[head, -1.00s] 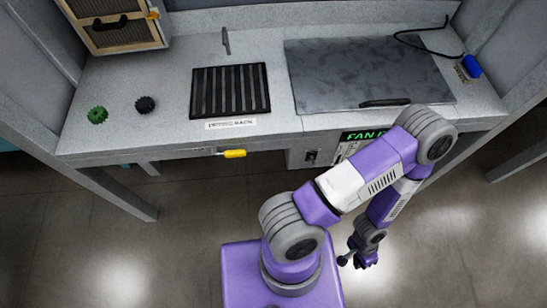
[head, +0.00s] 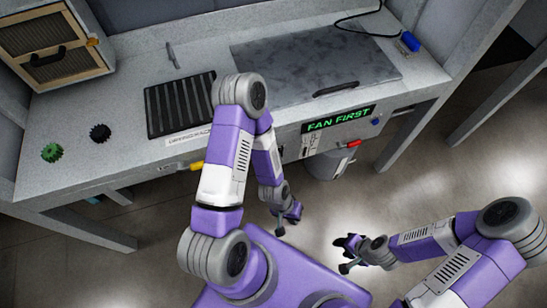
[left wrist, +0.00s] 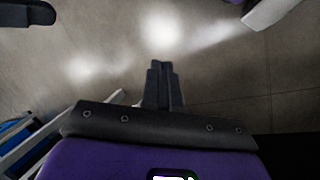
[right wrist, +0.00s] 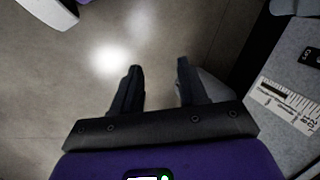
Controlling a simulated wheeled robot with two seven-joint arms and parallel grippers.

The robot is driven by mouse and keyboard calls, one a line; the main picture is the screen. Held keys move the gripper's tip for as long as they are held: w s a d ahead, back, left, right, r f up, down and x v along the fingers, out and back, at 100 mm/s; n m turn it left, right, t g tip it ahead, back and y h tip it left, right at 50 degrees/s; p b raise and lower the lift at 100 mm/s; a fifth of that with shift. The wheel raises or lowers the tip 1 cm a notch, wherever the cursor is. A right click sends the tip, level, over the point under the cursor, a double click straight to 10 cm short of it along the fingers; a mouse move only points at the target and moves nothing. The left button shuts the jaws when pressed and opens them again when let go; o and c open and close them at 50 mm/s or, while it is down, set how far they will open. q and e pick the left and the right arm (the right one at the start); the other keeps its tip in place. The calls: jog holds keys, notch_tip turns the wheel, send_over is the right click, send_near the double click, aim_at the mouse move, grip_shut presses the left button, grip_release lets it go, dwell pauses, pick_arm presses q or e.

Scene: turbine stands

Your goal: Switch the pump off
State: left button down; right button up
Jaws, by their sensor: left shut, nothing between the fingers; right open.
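A grey control panel under the counter carries a lit green "FAN FIRST" sign (head: 338,119). Below the sign are a small switch plate (head: 310,143) and a red handle (head: 354,143); a blue knob (head: 375,121) is at its right end. I cannot read which control is the pump's. My left gripper (head: 295,212) is shut and empty over the floor in front of the panel; its fingers touch in the left wrist view (left wrist: 163,82). My right gripper (head: 342,241) is open and empty, lower and to the right; its fingers are apart in the right wrist view (right wrist: 158,80).
The counter holds a black drying rack (head: 180,105), a dark slab (head: 310,65), and green (head: 52,152) and black (head: 100,133) knobs. A yellow handle (head: 197,165) sticks out from the front edge. A grey cylinder (head: 325,165) stands under the panel. The floor ahead is clear.

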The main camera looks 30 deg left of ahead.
jog(key=shift+o, duration=0.3)
jog(key=shift+o, duration=1.2)
jog(key=o, duration=0.7)
notch_tip(320, 180, up, 2)
jog(key=shift+r+p, duration=0.15)
jog(key=shift+p, duration=1)
jog(key=shift+o, duration=0.4)
notch_tip(320, 180, up, 2)
jog(key=shift+r+p, duration=0.2)
jog(key=shift+p, duration=1.05)
pick_arm(q)
jog(key=w+a+r+n+t+y, duration=0.5)
jog(key=w+a+r+n+y, duration=0.3)
jog(key=w+a+r, duration=0.3)
jog(key=shift+w+a+r, duration=0.2)
jog(key=shift+w+r, duration=0.25)
jog(key=shift+r, duration=0.15)
